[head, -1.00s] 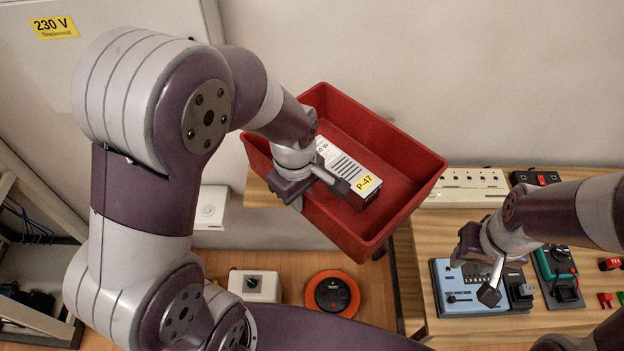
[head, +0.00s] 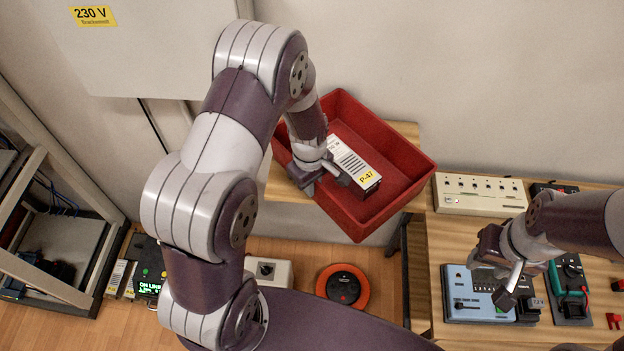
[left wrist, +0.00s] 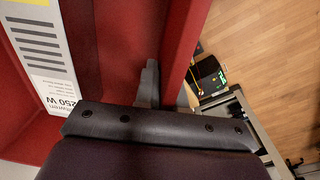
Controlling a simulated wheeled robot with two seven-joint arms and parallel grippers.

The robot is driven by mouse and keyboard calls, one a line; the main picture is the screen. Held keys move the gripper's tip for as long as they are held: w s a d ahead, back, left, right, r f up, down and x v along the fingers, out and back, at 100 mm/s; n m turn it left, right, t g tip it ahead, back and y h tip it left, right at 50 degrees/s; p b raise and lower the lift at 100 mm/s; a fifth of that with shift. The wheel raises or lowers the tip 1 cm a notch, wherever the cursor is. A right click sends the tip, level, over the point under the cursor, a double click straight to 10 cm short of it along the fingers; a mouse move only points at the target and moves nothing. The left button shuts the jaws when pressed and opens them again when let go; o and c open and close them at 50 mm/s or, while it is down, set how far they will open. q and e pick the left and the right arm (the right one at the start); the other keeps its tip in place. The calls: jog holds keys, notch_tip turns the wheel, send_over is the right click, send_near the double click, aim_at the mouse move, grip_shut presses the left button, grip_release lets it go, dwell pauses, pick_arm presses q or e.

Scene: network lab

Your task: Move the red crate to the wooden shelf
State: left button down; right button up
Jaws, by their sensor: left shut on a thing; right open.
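The red crate (head: 398,160) is an open box, seen in the middle of the head view and tilted in the picture. A white P-47 unit (head: 352,163) lies inside it. My left gripper (head: 328,174) is shut on the crate's near-left wall, which also shows in the left wrist view (left wrist: 183,40) beside a finger. A light wooden surface (head: 281,186), apparently the wooden shelf, shows behind and under the crate in the picture; whether they touch I cannot tell. My right gripper (head: 508,278) is open and empty over the bench.
The wooden bench (head: 445,235) at right carries a white socket strip (head: 480,194), a blue device (head: 474,290) and a green meter (head: 570,285). On the floor are an orange-rimmed round device (head: 343,287) and a white switch box (head: 270,270). A rack (head: 75,245) stands at left.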

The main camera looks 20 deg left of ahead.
pick_arm(q)
jog(key=c, duration=1.2)
grip_release()
jog(key=shift+s, duration=0.15)
jog(key=shift+c, duration=0.2)
